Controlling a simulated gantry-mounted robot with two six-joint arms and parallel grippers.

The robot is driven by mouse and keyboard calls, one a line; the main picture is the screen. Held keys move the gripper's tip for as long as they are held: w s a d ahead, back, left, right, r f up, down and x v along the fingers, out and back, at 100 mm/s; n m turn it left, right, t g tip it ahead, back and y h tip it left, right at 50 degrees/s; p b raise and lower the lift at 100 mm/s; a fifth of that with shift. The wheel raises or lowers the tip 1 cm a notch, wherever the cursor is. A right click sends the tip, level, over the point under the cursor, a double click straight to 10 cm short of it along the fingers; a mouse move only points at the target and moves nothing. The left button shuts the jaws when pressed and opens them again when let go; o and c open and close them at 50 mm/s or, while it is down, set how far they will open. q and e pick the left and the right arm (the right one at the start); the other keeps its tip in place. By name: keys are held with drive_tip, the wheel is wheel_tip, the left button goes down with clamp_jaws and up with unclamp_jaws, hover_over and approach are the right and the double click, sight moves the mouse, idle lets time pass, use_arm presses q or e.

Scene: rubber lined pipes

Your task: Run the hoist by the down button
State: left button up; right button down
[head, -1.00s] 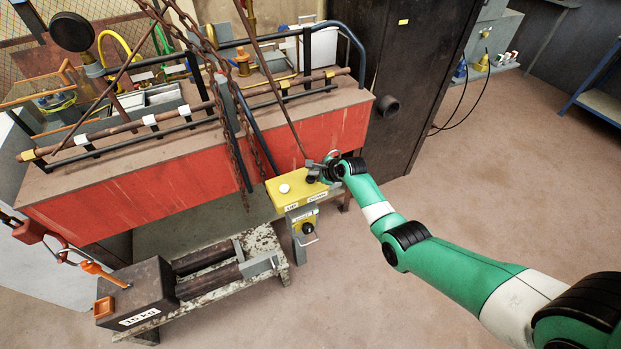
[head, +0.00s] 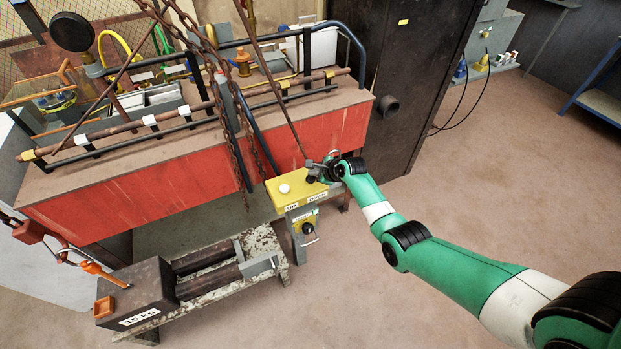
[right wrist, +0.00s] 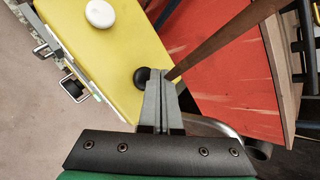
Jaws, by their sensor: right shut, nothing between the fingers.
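A yellow control box (head: 292,193) stands beside the red bench, with labels reading UP and DOWN on its front edge. Its white button (head: 285,188) is by the UP label and also shows in the right wrist view (right wrist: 100,13). A black button (right wrist: 142,77) sits on the DOWN side. My right gripper (head: 314,172) is shut and empty, over the DOWN end of the box. In the right wrist view its fingertips (right wrist: 160,75) overlap the black button's right edge; I cannot tell whether they press it. An orange hook (head: 100,272) hangs at lower left. My left gripper is out of view.
A dark block (head: 138,290) with a label sits on a low worn stand at lower left. Rusty chains (head: 228,110) and a slanting rod cross the red bench (head: 130,195), which carries long pipes. A dark cabinet (head: 420,60) stands behind. The floor at right is clear.

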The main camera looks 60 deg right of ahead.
sight(313, 180)
drive_tip(key=shift+f, duration=0.1)
drive_tip(key=shift+f, duration=0.3)
drive_tip(key=shift+f+b, duration=0.55)
drive_tip(key=shift+b, duration=0.1)
idle(0.6)
drive_tip(key=shift+r, duration=0.1)
drive_tip(key=shift+r+p, duration=0.85)
drive_tip(key=shift+p, duration=0.15)
wheel_tip(313, 180, up, 5)
drive_tip(key=p, duration=0.5)
drive_tip(key=shift+r, duration=0.1)
